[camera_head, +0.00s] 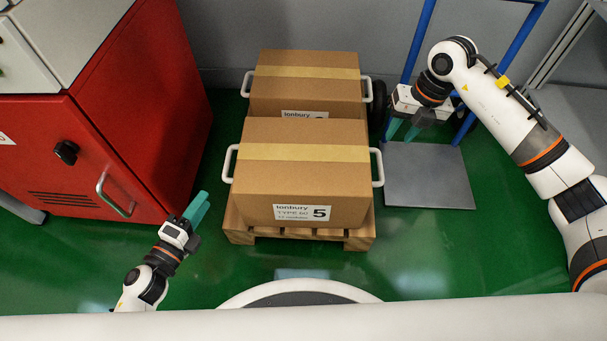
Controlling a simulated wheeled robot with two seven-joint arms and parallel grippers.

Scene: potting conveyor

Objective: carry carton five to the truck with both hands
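Carton five (303,178) is a brown taped box with a label reading 5 and a white handle on each side. It sits upright on a wooden pallet (300,236), in front of another carton. My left gripper (197,210) is in front of and left of carton five, apart from its left handle (229,163); its finger gap is hard to see. My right gripper (402,130) is open and empty, behind and right of the right handle (377,167), above the truck's plate. The truck has blue rails (425,35) and a grey plate (428,185); my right arm hides part of it.
A second carton (305,82) with white handles stands behind carton five. A red cabinet (140,140) with a handle stands at the left, close to my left gripper. A grey wall (220,35) closes the back. Green floor (450,245) is clear in front of the truck.

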